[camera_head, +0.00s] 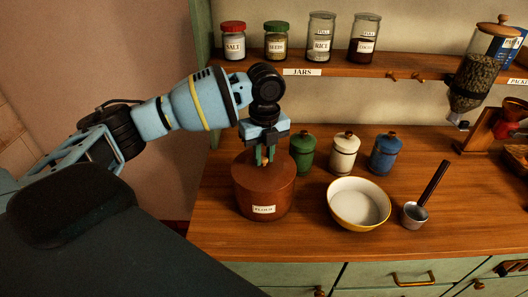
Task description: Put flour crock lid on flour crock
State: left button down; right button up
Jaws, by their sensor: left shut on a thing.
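The flour crock (263,192) is a wide brown round jar with a white "FLOUR" label, standing upright on the wooden counter. Its brown lid (246,168) is over the crock's mouth, level and lined up with it. I cannot tell whether the lid rests fully on the rim or is slightly above it. My left gripper (265,155) points down from above and is shut on the lid at its middle. The fingers hide the lid's knob. My right gripper is not in view.
Green (303,154), cream (343,154) and blue (385,154) canisters stand just right of the crock. A shelf (345,68) with several jars runs behind. The counter in front of the crock is clear.

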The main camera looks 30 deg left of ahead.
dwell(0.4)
pick_arm(q)
jog(key=c, duration=1.2)
grip_release()
jog(key=shift+r, duration=3.95)
